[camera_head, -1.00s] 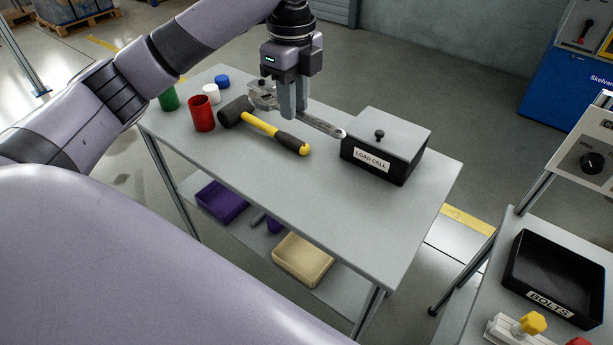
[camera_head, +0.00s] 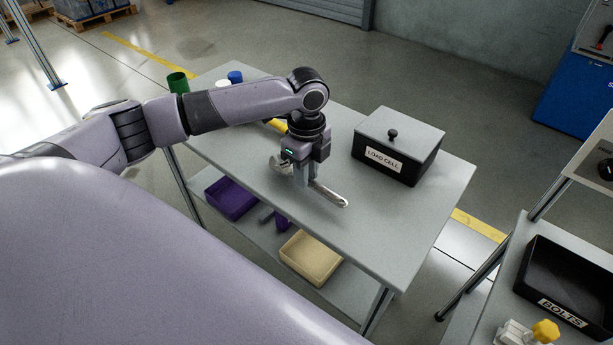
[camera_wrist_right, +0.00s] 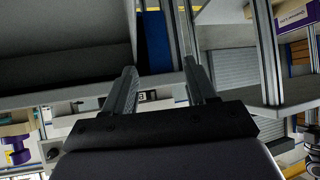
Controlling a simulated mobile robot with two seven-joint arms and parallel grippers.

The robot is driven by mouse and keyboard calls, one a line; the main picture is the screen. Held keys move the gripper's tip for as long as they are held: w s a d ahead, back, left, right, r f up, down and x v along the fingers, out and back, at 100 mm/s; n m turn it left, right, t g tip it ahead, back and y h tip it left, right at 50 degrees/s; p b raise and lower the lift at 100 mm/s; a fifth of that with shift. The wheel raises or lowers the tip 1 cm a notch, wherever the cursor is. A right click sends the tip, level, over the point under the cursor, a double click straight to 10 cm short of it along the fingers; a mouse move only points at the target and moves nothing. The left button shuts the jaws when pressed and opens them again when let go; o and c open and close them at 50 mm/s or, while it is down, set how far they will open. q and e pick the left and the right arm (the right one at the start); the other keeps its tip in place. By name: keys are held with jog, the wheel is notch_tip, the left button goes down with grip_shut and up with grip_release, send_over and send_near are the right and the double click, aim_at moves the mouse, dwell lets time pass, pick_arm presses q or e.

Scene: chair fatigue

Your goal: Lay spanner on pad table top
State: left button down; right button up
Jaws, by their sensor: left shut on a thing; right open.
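The spanner (camera_head: 330,197) is a silver metal tool in the head view. My left gripper (camera_head: 301,180) points down and is shut on the spanner's shaft. One end of the spanner sticks out to the right and the other shows at the left of the fingers. The spanner is at or just above the grey table top (camera_head: 390,220), near its front edge; I cannot tell whether it touches. My right gripper (camera_wrist_right: 164,88) shows in the right wrist view, open, with nothing between its fingers.
A black load cell box (camera_head: 399,145) with a grey lid stands at the right of the table. A green cup (camera_head: 178,83), a blue cap (camera_head: 235,77) and a partly hidden yellow handle (camera_head: 277,125) are at the back left. Purple (camera_head: 232,198) and cream (camera_head: 311,257) bins sit on the lower shelf.

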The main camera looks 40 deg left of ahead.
pick_arm(q)
jog(key=shift+f, duration=0.8)
jog(key=shift+f, duration=0.1)
jog(key=c, duration=1)
grip_release()
jog(key=shift+o, duration=0.2)
notch_tip(320, 180, up, 12)
